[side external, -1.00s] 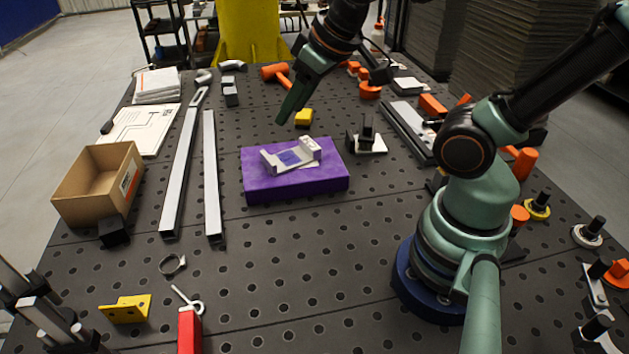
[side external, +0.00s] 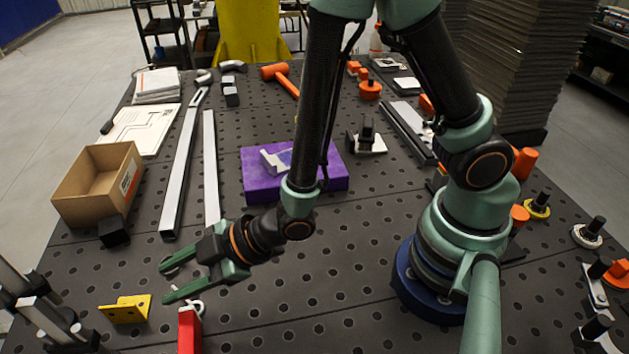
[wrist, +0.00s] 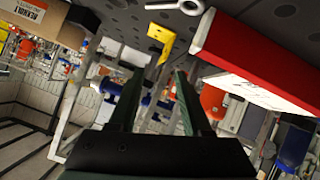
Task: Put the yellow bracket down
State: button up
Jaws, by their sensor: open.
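The yellow bracket (side external: 125,309) rests on the perforated table at the front left, clear of my gripper. It also shows in the wrist view (wrist: 160,38), ahead of the fingertips. My gripper (side external: 166,284) is open and empty, fingers pointing left and spread apart, up and to the right of the bracket in the side view. The open fingers also show in the wrist view (wrist: 157,78). How high the fingers are above the table is hard to tell.
A red object (side external: 190,332) stands near the lower finger. A cardboard box (side external: 85,205) and long metal bars (side external: 178,190) lie behind. A purple block (side external: 262,192) carries a grey part, partly hidden by my arm. The front middle of the table is clear.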

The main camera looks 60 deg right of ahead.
aim_at(134, 304)
jog(key=shift+s+a+f+n, duration=0.3)
jog(key=shift+s+a+f, duration=0.15)
jog(key=shift+a, duration=0.1)
jog(key=shift+y, duration=0.3)
jog(key=x, duration=0.6)
jog(key=shift+w, duration=0.15)
jog(key=shift+w+x, duration=0.25)
jog(key=shift+x, duration=2.55)
jog(key=shift+d+r, duration=0.15)
grip_shut()
